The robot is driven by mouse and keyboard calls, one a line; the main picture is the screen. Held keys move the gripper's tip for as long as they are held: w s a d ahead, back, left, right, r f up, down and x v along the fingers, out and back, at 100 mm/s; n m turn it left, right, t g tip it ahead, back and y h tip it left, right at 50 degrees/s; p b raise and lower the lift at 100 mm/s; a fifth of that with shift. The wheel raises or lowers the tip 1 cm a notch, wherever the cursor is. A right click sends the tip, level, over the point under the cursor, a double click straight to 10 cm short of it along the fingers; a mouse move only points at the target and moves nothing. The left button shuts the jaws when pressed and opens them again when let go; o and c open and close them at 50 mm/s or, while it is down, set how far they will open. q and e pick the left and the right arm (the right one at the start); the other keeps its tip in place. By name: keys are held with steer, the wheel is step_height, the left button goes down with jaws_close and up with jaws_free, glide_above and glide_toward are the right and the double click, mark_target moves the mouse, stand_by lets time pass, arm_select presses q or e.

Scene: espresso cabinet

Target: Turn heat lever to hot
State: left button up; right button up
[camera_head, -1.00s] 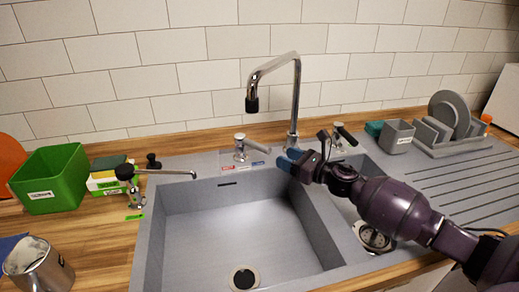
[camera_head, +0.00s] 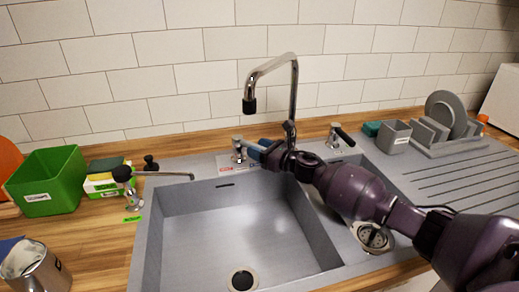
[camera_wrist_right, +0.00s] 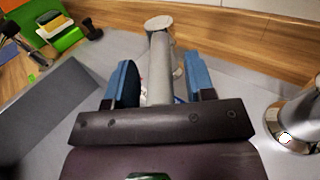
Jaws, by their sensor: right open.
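The grey heat lever (camera_head: 238,148) stands on the sink's back ledge, left of the tall tap, with a red-and-blue label at its foot. My right gripper (camera_head: 256,150) is at its right side and hides most of its handle in the head view. In the right wrist view the lever's grey handle (camera_wrist_right: 160,70) lies between the two blue fingertips of my right gripper (camera_wrist_right: 161,82). The jaws are open on both sides of it, with a gap at least on the left. Whether either finger touches it is unclear. My left gripper is out of view.
The tall chrome tap (camera_head: 293,90) rises close behind my right gripper. A second lever with a dark handle (camera_head: 340,137) stands to its right. The sink basin (camera_head: 235,230) is empty. A green box (camera_head: 48,182) and a metal jug (camera_head: 36,268) stand at left.

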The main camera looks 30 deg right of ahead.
steer(key=shift+c, duration=0.3)
jaws_close()
